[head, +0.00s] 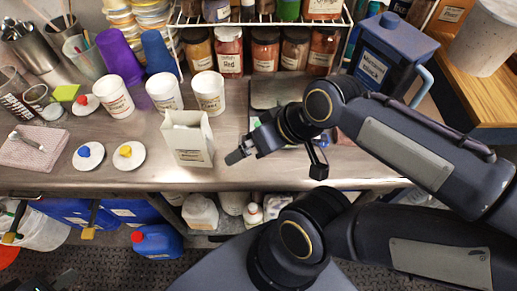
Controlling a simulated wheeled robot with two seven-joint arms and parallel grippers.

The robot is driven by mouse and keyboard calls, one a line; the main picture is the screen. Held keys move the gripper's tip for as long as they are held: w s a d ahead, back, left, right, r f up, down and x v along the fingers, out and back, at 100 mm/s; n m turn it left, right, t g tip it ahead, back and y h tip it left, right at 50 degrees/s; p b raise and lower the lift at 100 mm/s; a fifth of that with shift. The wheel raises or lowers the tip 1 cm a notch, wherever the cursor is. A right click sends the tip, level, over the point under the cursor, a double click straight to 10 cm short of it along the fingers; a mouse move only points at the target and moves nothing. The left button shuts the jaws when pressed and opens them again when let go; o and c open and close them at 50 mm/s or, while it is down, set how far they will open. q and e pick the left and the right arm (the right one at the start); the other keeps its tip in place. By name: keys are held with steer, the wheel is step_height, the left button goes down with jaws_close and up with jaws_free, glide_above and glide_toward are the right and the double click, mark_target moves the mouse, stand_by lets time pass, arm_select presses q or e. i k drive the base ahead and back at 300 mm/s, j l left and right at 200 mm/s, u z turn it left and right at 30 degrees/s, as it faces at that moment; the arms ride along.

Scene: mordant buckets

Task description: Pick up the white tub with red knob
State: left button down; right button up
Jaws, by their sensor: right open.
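A white lid with a red knob (85,104) lies on the steel counter (215,180) at the left. It is beside a white labelled tub (115,97); no red knob sits on a tub. Two more white tubs, a middle one (164,92) and a right one (208,93), stand to its right. My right gripper (278,164) is open and empty over the counter's front, right of the tubs. My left gripper (52,284) shows only as a dark part at the bottom left edge, and its jaws are unclear.
Lids with a blue knob (88,153) and a yellow knob (127,153) lie in front of the tubs. A white paper bag (188,140) stands between the tubs and my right gripper. Purple (118,55) and blue (157,52) cups stand behind. Jars fill a rack (265,22).

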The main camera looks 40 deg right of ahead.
mark_target(111, 90)
steer(key=i+j, duration=0.1)
steer(key=j, duration=0.25)
steer(key=i+j, duration=0.1)
steer(key=j, duration=0.25)
steer(key=i+j, duration=0.1)
steer(key=j, duration=0.25)
steer(key=i+j+u, duration=0.1)
steer(key=j, duration=0.25)
steer(key=i+j, duration=0.25)
steer(key=i, duration=0.05)
